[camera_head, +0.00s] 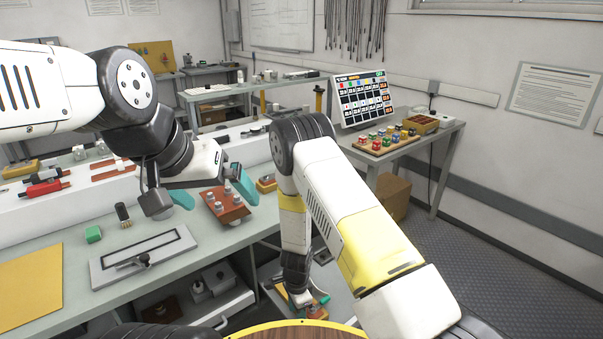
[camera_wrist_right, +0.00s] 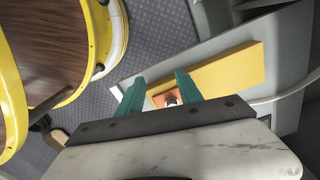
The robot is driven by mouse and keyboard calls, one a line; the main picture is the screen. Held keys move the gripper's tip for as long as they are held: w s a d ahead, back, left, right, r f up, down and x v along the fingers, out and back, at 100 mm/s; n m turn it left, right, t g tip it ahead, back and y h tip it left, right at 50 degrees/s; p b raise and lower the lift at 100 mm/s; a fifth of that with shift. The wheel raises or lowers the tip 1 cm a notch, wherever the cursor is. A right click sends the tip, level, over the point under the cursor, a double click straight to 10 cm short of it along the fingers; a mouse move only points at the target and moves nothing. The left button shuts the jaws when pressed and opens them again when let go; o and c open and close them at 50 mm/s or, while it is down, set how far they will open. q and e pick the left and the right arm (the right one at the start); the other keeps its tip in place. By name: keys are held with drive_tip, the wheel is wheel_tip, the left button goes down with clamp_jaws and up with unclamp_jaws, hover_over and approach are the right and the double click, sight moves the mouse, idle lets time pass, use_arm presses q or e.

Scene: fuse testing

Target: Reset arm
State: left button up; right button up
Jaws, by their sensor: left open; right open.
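My left gripper (camera_head: 213,192) is open, with its two teal fingers spread above the workbench. Nothing shows held in it. A brown block with several pale cylindrical pieces (camera_head: 227,208) stands on the bench close by the fingers. My right arm reaches down past the bench edge, and my right gripper (camera_head: 306,302) points down low beside the bench. In the right wrist view, its teal fingers (camera_wrist_right: 160,92) are apart. A small orange piece with a pale round top (camera_wrist_right: 168,98) shows between them in the picture, by a yellow panel (camera_wrist_right: 222,77); contact cannot be told.
A framed panel with a black handle (camera_head: 143,257), a green block (camera_head: 93,234) and a yellow mat (camera_head: 28,288) are on the bench. A side table holds a monitor (camera_head: 363,98) and a tray of coloured pieces (camera_head: 377,149). The floor (camera_head: 480,260) at right is clear.

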drive_tip(key=shift+w+r, duration=0.3)
drive_tip(key=shift+r, duration=0.1)
drive_tip(key=w+d+r+n+t+y, duration=0.1)
drive_tip(key=w+r+n+y, duration=0.15)
drive_tip(key=r, duration=1.45)
drive_tip(key=w+d+r+n+t+y, duration=0.15)
drive_tip(key=r+n, duration=0.25)
drive_tip(key=r, duration=1.3)
drive_tip(key=s+d+r+n+t+h, duration=0.1)
drive_tip(key=s+d+r+n+t, duration=0.1)
drive_tip(key=s+d+r, duration=0.4)
drive_tip(key=s+d+r+n+t+h, duration=0.1)
drive_tip(key=s+d+r+n, duration=0.4)
drive_tip(key=s+r, duration=0.7)
drive_tip(key=shift+s+d+t, duration=0.35)
drive_tip(key=shift+s+d, duration=0.25)
drive_tip(key=shift+d, duration=0.6)
drive_tip(key=shift+a+r, duration=0.1)
